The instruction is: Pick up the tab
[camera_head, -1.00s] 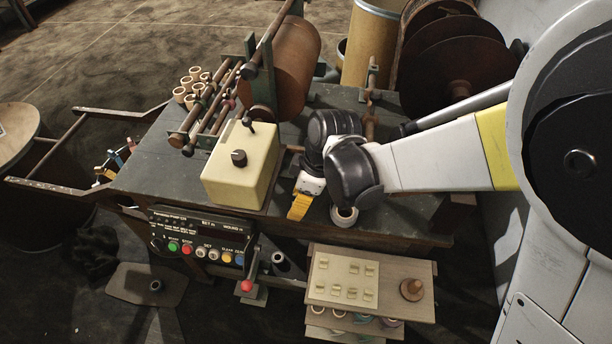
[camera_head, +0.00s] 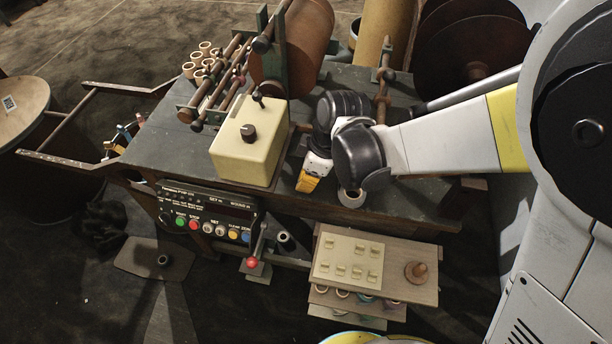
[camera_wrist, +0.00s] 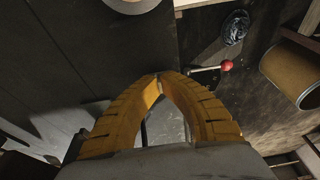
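Several small cream tabs (camera_head: 357,271) sit in two rows on a pale card (camera_head: 330,250), on the wooden shelf at the front of the workbench. My gripper (camera_head: 307,183) is above the bench's front edge, up and to the left of the tabs and clearly apart from them. In the wrist view its two yellow fingers (camera_wrist: 160,80) meet at the tips, with nothing visible between them. The tabs do not show in the wrist view.
A white roll (camera_head: 350,196) sits on the bench beside my gripper. A cream box (camera_head: 248,150) stands left. A lever with a red knob (camera_head: 252,262) stands left of the shelf (camera_head: 408,289), which also bears a wooden peg (camera_head: 416,270). A button panel (camera_head: 205,215) hangs on the bench front.

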